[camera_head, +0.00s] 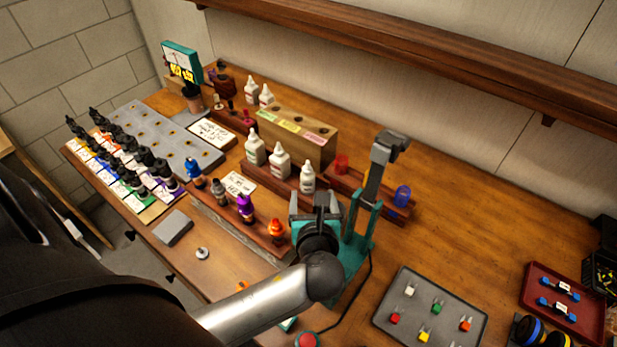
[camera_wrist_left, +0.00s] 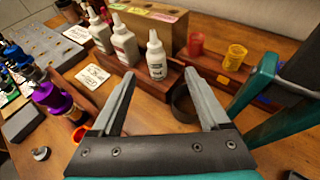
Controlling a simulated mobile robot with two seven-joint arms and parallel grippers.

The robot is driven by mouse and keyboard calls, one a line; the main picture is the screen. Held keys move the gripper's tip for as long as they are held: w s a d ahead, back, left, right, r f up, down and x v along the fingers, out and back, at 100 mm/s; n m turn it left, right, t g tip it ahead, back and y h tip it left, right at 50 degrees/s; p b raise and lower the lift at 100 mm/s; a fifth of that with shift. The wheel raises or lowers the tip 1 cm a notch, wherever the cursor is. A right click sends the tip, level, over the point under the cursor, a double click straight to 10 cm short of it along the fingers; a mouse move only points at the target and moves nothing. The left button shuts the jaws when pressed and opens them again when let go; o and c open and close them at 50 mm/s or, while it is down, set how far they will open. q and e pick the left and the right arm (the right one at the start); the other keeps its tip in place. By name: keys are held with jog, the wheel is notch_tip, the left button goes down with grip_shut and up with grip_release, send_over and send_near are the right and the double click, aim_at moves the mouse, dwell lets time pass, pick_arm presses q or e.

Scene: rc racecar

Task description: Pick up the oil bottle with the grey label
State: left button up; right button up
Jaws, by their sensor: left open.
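Three white bottles with pointed caps stand in a row on a dark wooden rack (camera_wrist_left: 172,83): a left one (camera_head: 255,147), a middle one (camera_head: 279,160) and a right one (camera_head: 307,176). Two more white bottles (camera_head: 252,90) stand farther back. The label colours are too small to tell for certain; the right bottle (camera_wrist_left: 156,60) has a pale label with dark print. My left gripper (camera_head: 322,203) is open and empty in front of the rack. In the left wrist view its fingers (camera_wrist_left: 159,76) point towards the right bottle, which appears between the tips. My right gripper is out of view.
A teal stand (camera_head: 358,238) with a grey head rises close right of my left gripper. A grey tray (camera_head: 388,308) lies front right.

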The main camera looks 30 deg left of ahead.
aim_at(308, 181)
pick_arm(q)
jog(key=x, duration=0.5)
jog(key=shift+w+a+f+b, duration=0.15)
jog(key=shift+w+a+b, duration=0.1)
jog(key=shift+w+b, duration=0.05)
jog(key=x, duration=0.5)
jog(key=shift+s+a+f+b, duration=0.2)
jog(key=shift+s+a+b, duration=0.05)
jog(key=shift+b, duration=0.15)
grip_shut()
